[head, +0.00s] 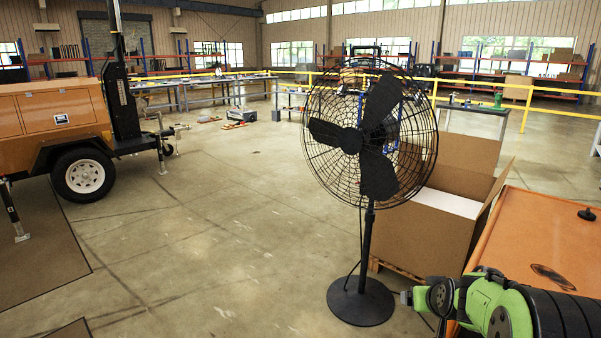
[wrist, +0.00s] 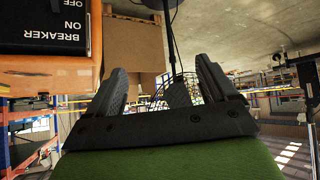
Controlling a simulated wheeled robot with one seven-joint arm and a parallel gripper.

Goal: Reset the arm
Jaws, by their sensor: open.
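My gripper (wrist: 166,85) shows in the wrist view with its two dark fingers spread apart and nothing between them. The wrist picture looks upside down. A black panel (wrist: 40,28) lettered "BREAKER", "ON" and "OFF" is at its upper left, set on an orange surface (wrist: 50,75), apart from the fingers. In the head view my green and black arm (head: 500,305) reaches in at the bottom right, beside an orange cover (head: 545,240); the gripper's fingers cannot be made out clearly there.
A black pedestal fan (head: 365,140) stands close to my arm, with an open cardboard box (head: 420,230) behind it. An orange wheeled trailer (head: 55,120) stands at the left. A yellow railing (head: 475,83) crosses the back. The middle floor is clear.

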